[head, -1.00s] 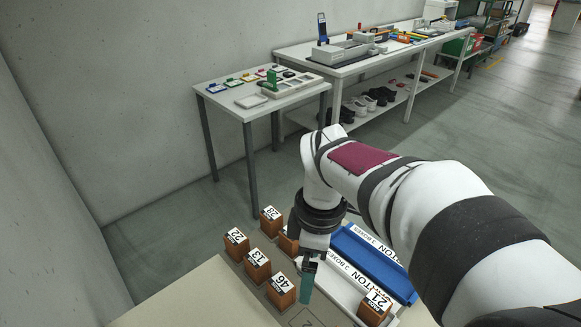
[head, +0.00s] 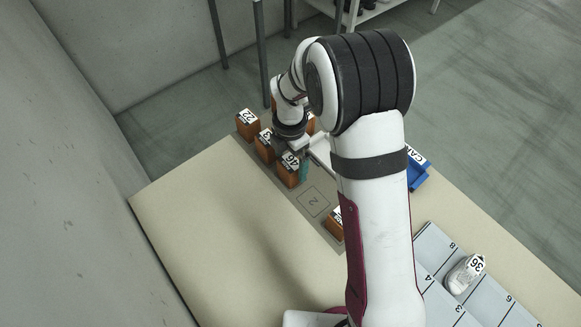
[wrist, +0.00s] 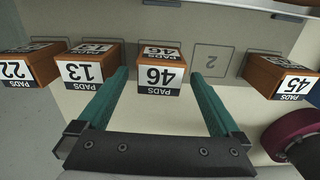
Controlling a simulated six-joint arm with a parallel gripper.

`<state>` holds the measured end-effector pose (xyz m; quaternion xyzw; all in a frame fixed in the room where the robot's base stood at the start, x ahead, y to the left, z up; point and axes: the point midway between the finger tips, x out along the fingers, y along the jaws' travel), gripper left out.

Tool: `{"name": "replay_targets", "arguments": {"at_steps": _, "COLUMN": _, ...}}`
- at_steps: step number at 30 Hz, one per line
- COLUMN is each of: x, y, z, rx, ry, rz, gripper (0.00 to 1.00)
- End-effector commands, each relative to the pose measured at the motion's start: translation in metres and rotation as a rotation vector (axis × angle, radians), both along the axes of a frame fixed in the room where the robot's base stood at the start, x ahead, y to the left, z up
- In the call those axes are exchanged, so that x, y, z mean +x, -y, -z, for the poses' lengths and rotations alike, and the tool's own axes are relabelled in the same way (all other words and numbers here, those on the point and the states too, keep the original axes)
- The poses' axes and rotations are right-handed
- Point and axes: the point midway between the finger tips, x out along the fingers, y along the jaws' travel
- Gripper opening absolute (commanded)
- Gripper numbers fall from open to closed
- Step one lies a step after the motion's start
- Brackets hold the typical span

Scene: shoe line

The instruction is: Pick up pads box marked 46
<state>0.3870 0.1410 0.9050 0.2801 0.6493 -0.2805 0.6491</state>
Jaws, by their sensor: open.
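The pads box marked 46 (head: 287,175) is a small brown box with a white label, standing on the cream table in a row of similar boxes. In the wrist view the 46 box (wrist: 160,76) is upside down at the centre, between my two teal fingers. My gripper (wrist: 160,82) is open, with a fingertip on each side of the box and a gap on both sides. In the head view my gripper (head: 302,160) is right at the box, with one teal finger beside its right side; the other is hidden.
Boxes 13 (wrist: 88,66) and 22 (wrist: 28,67) stand on one side; box 13 is close to a finger. An empty marked spot 2 (wrist: 211,60) and box 45 (wrist: 281,77) lie on the other side. A shoe marked 36 (head: 465,273) sits on a grey tray (head: 432,246).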

Motion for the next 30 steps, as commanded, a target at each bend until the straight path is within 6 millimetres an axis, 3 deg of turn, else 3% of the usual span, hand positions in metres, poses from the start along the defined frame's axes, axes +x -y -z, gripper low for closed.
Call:
{"name": "replay_targets", "arguments": {"at_steps": 3, "x": -0.0001, "y": 0.0004, "z": 0.0104, "rx": 0.0, "ry": 0.0, "rz": 0.001, "gripper": 1.0}}
{"name": "replay_targets", "arguments": {"at_steps": 8, "x": 0.0001, "y": 0.0003, "z": 0.0103, "rx": 0.001, "ry": 0.001, "rz": 0.001, "gripper": 1.0}}
{"name": "replay_targets", "arguments": {"at_steps": 23, "x": 0.0003, "y": 0.0003, "z": 0.0097, "rx": 0.001, "ry": 0.001, "rz": 0.001, "gripper": 0.14}}
{"name": "replay_targets", "arguments": {"at_steps": 30, "x": 0.0004, "y": 0.0003, "z": 0.0087, "rx": 0.0, "ry": 0.001, "rz": 0.001, "gripper": 0.12}}
